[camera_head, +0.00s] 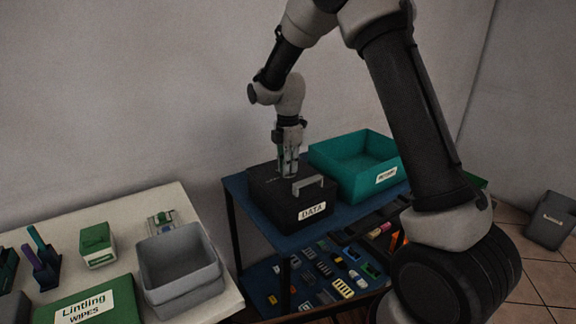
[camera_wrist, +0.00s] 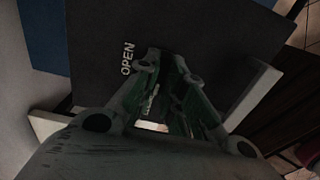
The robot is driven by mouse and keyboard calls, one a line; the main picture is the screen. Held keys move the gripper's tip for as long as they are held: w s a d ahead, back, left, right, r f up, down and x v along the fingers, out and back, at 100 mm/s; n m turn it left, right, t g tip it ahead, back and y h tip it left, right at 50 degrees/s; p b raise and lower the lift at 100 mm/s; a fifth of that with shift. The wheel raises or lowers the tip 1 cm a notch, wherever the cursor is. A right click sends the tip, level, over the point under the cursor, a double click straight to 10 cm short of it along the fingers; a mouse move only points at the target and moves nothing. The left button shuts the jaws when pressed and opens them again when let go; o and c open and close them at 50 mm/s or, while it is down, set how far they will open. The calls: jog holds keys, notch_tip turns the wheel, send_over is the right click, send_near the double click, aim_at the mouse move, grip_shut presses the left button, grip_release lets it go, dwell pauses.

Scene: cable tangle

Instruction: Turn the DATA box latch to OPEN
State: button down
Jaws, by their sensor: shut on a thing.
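The black DATA box (camera_head: 262,200) sits on the blue top of the cart, its white DATA label (camera_head: 312,211) facing front. My gripper (camera_head: 288,174) points straight down onto the lid, behind the box's grey handle (camera_head: 308,184). In the wrist view, my gripper (camera_wrist: 168,62) is closed down on the lid beside the white word OPEN (camera_wrist: 127,58). It is shut on the latch, which the fingers hide almost wholly, so its angle cannot be told. Pale marks (camera_wrist: 150,102) show between the fingers, too dark to read. The handle also shows in the wrist view (camera_wrist: 254,92).
A teal bin (camera_head: 350,178) stands close right of the DATA box. The cart's lower shelf (camera_head: 290,262) holds several small parts.

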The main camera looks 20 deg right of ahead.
jog(key=shift+m, duration=0.4)
jog(key=m, duration=1.2)
jog(key=shift+m, duration=2.5)
jog(key=c, duration=1.5)
grip_release()
